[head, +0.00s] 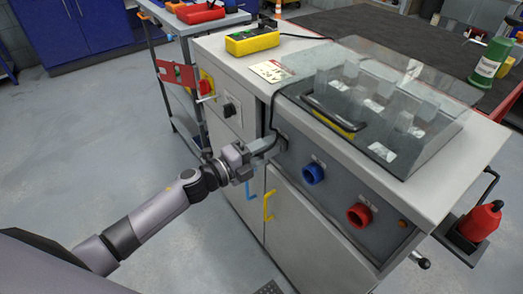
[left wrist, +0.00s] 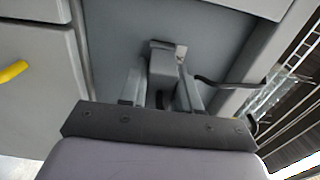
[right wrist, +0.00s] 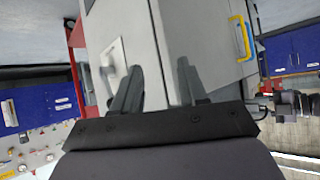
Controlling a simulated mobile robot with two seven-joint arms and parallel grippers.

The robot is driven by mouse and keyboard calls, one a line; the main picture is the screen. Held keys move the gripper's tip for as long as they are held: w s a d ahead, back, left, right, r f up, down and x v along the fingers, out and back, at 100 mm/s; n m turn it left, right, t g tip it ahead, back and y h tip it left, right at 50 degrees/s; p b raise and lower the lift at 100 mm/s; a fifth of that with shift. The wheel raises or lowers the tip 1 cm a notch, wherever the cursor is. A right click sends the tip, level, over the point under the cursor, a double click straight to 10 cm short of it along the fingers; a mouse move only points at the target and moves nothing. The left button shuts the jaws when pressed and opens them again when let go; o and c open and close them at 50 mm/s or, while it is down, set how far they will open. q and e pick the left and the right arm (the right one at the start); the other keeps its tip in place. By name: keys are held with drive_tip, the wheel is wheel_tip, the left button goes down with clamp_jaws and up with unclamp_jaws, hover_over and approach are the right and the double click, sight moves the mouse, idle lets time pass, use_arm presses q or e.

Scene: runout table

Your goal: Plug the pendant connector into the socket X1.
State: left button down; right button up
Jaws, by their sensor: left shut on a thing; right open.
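My left gripper (head: 255,152) is shut on the grey pendant connector (left wrist: 163,70), in front of the cabinet's dark front panel. The left wrist view shows the connector between the two fingers (left wrist: 160,92). Its far end is at a light square plate (left wrist: 168,44) on the panel. I cannot tell whether that plate is socket X1 or whether the connector is inside it. A black cable (left wrist: 218,84) leaves the connector. The yellow pendant box (head: 252,40) lies on the cabinet top. My right gripper (right wrist: 156,88) is open and empty, facing the cabinet from a distance.
A blue socket (head: 313,173) and a red socket (head: 358,214) sit to the right on the panel. Yellow handle (head: 268,206) and blue handle (head: 249,189) stick out below. A clear cover (head: 375,100) is on top. The floor at left (head: 80,150) is free.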

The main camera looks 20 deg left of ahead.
use_arm(q)
drive_tip(key=c, duration=0.7)
unclamp_jaws()
drive_tip(key=shift+d, duration=0.1)
drive_tip(key=shift+v, duration=3.6)
drive_tip(key=shift+w, duration=0.1)
